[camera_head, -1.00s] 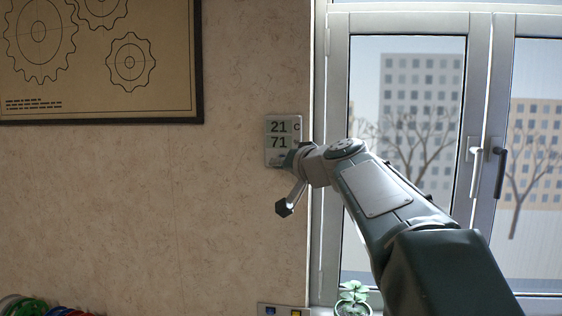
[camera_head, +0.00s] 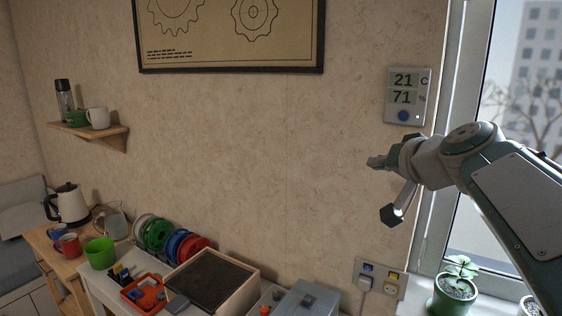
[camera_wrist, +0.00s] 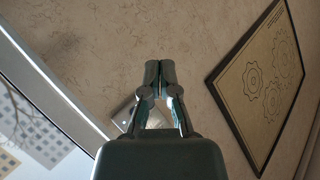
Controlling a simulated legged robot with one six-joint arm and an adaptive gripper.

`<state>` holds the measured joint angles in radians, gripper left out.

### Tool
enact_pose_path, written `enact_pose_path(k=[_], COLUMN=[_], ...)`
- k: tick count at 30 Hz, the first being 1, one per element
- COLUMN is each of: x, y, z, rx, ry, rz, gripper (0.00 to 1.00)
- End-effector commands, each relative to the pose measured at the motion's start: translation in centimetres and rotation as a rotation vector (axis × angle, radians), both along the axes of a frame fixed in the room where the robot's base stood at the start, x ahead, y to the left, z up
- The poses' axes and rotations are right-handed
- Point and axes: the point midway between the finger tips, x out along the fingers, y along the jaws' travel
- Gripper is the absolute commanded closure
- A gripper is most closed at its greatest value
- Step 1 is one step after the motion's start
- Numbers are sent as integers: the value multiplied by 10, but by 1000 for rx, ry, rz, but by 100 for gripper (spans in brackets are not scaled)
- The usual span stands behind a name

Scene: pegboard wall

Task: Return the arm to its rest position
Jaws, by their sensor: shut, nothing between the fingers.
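My gripper (camera_head: 376,163) is at the end of my arm, which reaches in from the right in the head view. It points left in front of the bare wall, below and left of the thermostat panel (camera_head: 408,97) reading 21 C and 71 %. In the wrist view my gripper (camera_wrist: 160,66) has its two fingertips together with nothing between them. The panel (camera_wrist: 124,112) is partly hidden behind the fingers there. I see no contact between the gripper and the wall.
A wall socket plate (camera_head: 379,278) and a potted plant (camera_head: 455,289) are below my arm. A framed gear poster (camera_head: 232,69) hangs upper left. A shelf (camera_head: 98,137) with cups is far left. A low table holds spools, a red tray (camera_head: 145,296) and boxes. The wall between is clear.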

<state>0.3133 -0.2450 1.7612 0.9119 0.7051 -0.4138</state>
Motion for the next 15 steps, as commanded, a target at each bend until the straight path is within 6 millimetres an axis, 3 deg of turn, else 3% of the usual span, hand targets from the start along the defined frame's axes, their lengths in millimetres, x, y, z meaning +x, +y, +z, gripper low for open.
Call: enact_pose_path(k=[1, 6, 12, 15], x=[-21, -91, -177, -209], y=[18, 50, 59, 54], z=[-22, -104, -195, -229], rx=[-37, -179, -378, -465], ry=[60, 276, 495, 569], rz=[30, 98, 143, 149], gripper=[100, 100, 100, 100])
